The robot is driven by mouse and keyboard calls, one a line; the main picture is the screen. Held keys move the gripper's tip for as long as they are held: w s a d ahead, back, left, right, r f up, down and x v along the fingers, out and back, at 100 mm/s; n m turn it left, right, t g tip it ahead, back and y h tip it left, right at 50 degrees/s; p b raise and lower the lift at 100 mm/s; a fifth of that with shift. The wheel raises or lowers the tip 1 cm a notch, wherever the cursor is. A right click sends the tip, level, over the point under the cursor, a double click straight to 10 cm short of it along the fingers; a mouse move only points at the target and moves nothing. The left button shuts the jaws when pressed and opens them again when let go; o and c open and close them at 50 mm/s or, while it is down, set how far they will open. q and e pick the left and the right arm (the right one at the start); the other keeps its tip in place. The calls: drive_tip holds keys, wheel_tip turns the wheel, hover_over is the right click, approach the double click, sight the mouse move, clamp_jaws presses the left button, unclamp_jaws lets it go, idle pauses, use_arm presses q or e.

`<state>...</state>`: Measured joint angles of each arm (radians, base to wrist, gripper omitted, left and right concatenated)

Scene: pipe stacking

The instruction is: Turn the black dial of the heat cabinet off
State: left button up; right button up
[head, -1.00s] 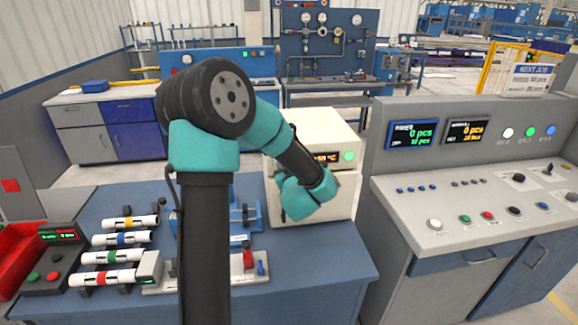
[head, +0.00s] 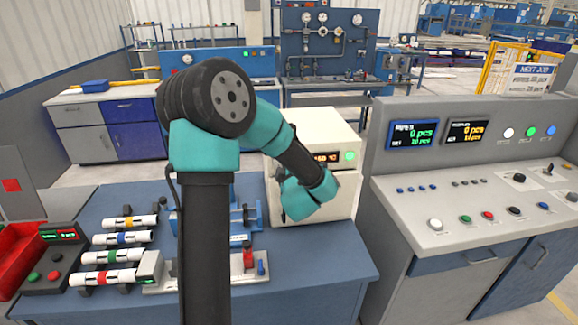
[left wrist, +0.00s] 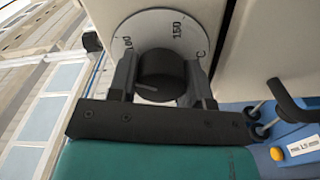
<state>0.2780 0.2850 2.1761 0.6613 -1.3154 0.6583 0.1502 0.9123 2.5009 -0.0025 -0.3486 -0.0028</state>
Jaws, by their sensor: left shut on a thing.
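The heat cabinet (head: 312,135) is a cream box at the back of the blue bench in the head view. Its front has a lit orange display (head: 326,157) and a green lamp (head: 350,156). In the left wrist view the black dial (left wrist: 160,72) sits on a round white scale plate (left wrist: 162,30) marked 100, 150 and C. My left gripper (left wrist: 160,88) is shut on the dial, one finger on each side. A pale mark shows on the dial's lower left part. In the head view my left arm hides the dial and the fingers. My right gripper is not in view.
Several banded pipes (head: 120,240) lie in a rack at the bench's left, beside a dark control box (head: 57,262) and a red bin (head: 14,262). A blue fixture (head: 243,216) stands near the cabinet. A grey console (head: 470,210) stands at the right.

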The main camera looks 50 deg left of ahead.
use_arm(q)
drive_tip(key=n, duration=1.4)
drive_tip(key=shift+f+n, duration=0.1)
drive_tip(key=shift+n, duration=0.2)
drive_tip(key=n, duration=1.1)
drive_tip(key=o, duration=0.9)
drive_tip(key=shift+d, duration=0.1)
